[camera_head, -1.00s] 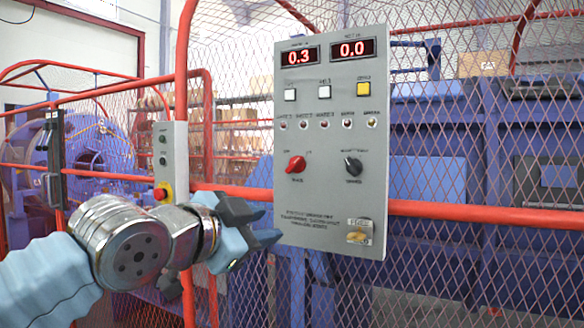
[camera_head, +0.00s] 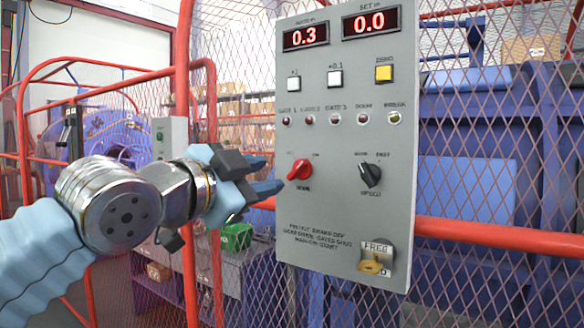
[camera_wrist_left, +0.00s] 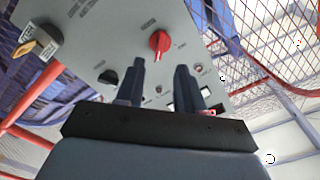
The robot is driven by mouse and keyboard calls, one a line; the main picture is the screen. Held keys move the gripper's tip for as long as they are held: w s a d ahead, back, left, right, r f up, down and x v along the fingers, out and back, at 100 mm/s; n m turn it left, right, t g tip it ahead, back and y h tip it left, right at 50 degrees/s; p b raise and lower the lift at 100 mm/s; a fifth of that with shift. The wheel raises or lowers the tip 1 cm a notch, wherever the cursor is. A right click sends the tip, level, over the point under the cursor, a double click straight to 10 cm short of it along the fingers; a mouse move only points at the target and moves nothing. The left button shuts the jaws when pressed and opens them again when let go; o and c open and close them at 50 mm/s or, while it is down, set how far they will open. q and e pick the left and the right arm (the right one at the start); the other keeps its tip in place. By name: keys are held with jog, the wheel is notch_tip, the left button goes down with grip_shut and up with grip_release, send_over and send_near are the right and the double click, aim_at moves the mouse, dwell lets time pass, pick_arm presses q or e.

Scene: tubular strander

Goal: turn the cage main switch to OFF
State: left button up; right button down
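A red rotary switch (camera_head: 300,170) sits on the left of a grey control panel (camera_head: 345,215); its small labels are not readable, so I cannot confirm it is the cage main switch. Its handle is slanted in the head view. My left gripper (camera_head: 268,176) is open and empty just left of the switch, fingertips pointing towards it and apparently not touching. In the left wrist view the red switch (camera_wrist_left: 159,42) shows beyond and between the two spread fingers (camera_wrist_left: 157,78). My right gripper is not in view.
A black speed knob (camera_head: 370,174) is right of the red switch. A yellow key switch (camera_head: 373,264) marked FREE is at the lower right. Push buttons, lamps and displays reading 0.3 and 0.0 are above. A red rail (camera_head: 500,236) and mesh fence run behind the panel.

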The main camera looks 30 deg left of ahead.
aim_at(295, 171)
pick_arm(q)
jog(key=w, duration=0.5)
jog(key=w+p, duration=0.1)
jog(key=w, duration=0.2)
jog(key=shift+d, duration=0.3)
grip_shut()
